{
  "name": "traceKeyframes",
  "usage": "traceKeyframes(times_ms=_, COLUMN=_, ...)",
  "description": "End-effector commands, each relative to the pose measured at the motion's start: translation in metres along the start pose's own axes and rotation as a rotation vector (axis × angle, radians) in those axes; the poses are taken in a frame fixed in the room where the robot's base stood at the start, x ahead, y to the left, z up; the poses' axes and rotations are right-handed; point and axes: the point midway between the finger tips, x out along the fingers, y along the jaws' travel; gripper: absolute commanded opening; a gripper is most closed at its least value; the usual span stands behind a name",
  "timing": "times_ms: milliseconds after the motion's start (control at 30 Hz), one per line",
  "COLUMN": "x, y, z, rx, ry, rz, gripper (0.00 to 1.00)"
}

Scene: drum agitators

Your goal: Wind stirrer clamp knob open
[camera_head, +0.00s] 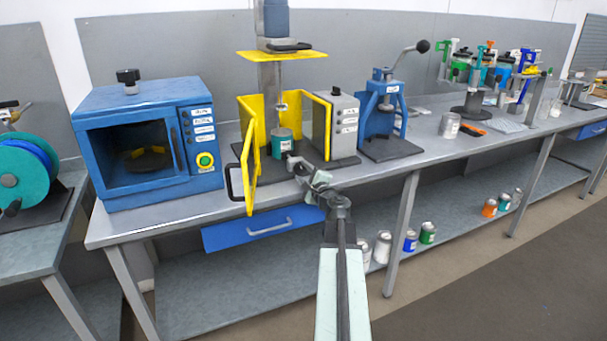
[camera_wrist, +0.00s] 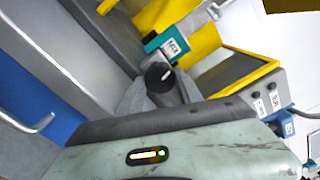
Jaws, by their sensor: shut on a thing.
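The stirrer (camera_head: 269,85) stands on the bench, with an upright column and a yellow guard (camera_head: 246,165) whose door is swung open. A teal can (camera_head: 283,143) with a white label stands inside the guard; it also shows in the wrist view (camera_wrist: 165,42). My gripper (camera_head: 293,163) reaches into the guard's open front, close to the can. In the wrist view, a black round knob (camera_wrist: 158,76) with a white mark sits between my grey fingers, which are shut on it. The knob is hidden behind my gripper in the head view.
A blue oven (camera_head: 140,190) stands left of the stirrer. A grey control box (camera_head: 342,125) and a blue press (camera_head: 381,112) stand to its right. The open guard door's black handle (camera_head: 234,182) juts over the bench's front edge. A blue drawer (camera_head: 262,230) hangs below.

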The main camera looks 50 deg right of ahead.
Motion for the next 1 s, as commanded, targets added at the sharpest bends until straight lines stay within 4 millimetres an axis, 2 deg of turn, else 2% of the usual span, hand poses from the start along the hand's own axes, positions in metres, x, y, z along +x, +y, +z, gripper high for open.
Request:
traceKeyframes(times_ms=400, x=0.001, y=0.0, z=0.002, rx=-0.003, ry=-0.005, rz=0.0, gripper=0.01)
traceKeyframes(times_ms=433, x=0.001, y=0.0, z=0.002, rx=-0.002, ry=-0.005, rz=0.0, gripper=0.47)
traceKeyframes(times_ms=500, x=0.001, y=0.0, z=0.002, rx=-0.003, ry=-0.004, rz=0.0, gripper=0.64)
traceKeyframes(times_ms=833, x=-0.002, y=0.001, z=0.001, rx=-0.006, ry=-0.002, rz=0.001, gripper=0.64)
traceKeyframes(times_ms=1000, x=-0.011, y=0.003, z=0.006, rx=-0.006, ry=-0.002, rz=0.001, gripper=0.64)
